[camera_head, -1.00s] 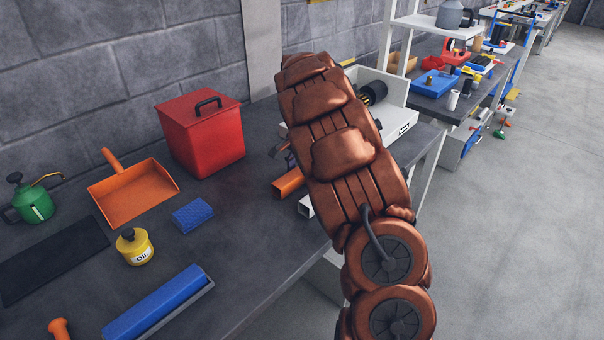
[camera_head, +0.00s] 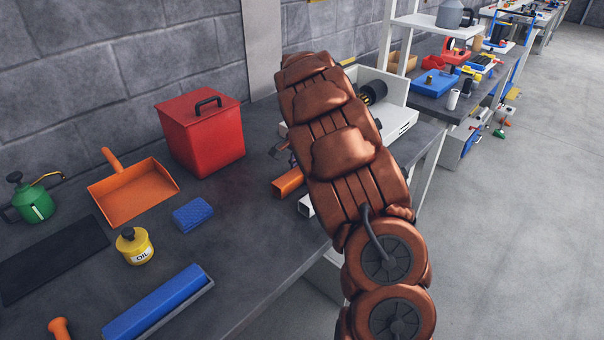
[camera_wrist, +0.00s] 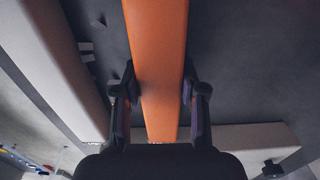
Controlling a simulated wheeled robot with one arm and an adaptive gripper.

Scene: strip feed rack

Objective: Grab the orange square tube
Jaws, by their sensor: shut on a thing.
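The orange square tube (camera_wrist: 158,60) runs lengthwise through the middle of the wrist view. My gripper (camera_wrist: 160,92) has one finger on each side of it, and the fingers are closed against its sides. In the head view only one end of the orange tube (camera_head: 289,182) shows, on the dark bench beside my arm. My arm hides the rest of the tube and most of the gripper there. I cannot tell whether the tube is clear of the bench.
A white tube (camera_wrist: 60,60) lies left of the orange one in the wrist view. A red bin (camera_head: 205,140), orange dustpan (camera_head: 135,195), blue sponge (camera_head: 192,214) and yellow oil can (camera_head: 134,247) stand on the bench left of my arm. A white machine (camera_head: 397,118) is behind my arm.

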